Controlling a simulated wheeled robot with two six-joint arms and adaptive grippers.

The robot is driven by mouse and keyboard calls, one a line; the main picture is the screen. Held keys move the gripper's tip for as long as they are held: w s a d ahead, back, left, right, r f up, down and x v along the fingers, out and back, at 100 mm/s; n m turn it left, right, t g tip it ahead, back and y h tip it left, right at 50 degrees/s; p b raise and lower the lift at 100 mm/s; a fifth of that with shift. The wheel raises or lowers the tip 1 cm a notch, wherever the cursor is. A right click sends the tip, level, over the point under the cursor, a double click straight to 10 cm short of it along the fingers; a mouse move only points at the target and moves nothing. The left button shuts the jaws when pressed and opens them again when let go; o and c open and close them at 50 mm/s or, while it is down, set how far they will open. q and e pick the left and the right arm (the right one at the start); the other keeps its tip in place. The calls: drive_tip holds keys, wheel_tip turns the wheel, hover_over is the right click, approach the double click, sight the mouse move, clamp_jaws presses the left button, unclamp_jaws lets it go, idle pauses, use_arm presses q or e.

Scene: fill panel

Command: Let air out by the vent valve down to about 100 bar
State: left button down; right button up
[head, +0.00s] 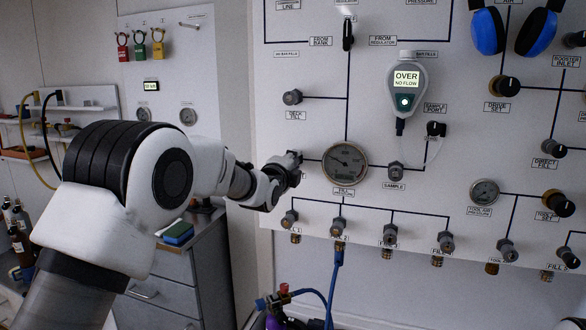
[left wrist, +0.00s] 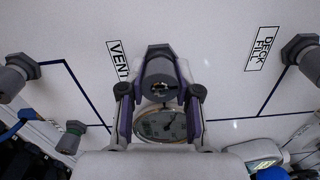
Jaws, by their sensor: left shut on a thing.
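My left gripper (head: 291,165) reaches the white panel (head: 300,250) from the left, just left of the round fill gauge (head: 345,163). It is shut on the vent valve knob, which it mostly hides in the head view. In the left wrist view the two fingers (left wrist: 159,95) close around the grey vent knob (left wrist: 159,68), beside the VENT label (left wrist: 118,60). The gauge also shows behind the fingers in that view (left wrist: 162,124). Its needle is visible but its figures are too small to read.
A handheld meter (head: 405,88) reading "OVER NO FLOW" hangs above the sample port (head: 396,173). Several fill valves line the panel's lower part, with a blue hose (head: 337,262) below one. The deck fill knob (head: 292,97) is above my gripper. Blue ear defenders (head: 536,33) hang upper right.

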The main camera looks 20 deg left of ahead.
use_arm(q)
drive_tip(key=shift+f+m, duration=0.1)
drive_tip(key=shift+m, duration=0.4)
drive_tip(key=c, duration=0.8)
unclamp_jaws()
drive_tip(key=s, duration=1.2)
drive_tip(key=shift+a, duration=0.2)
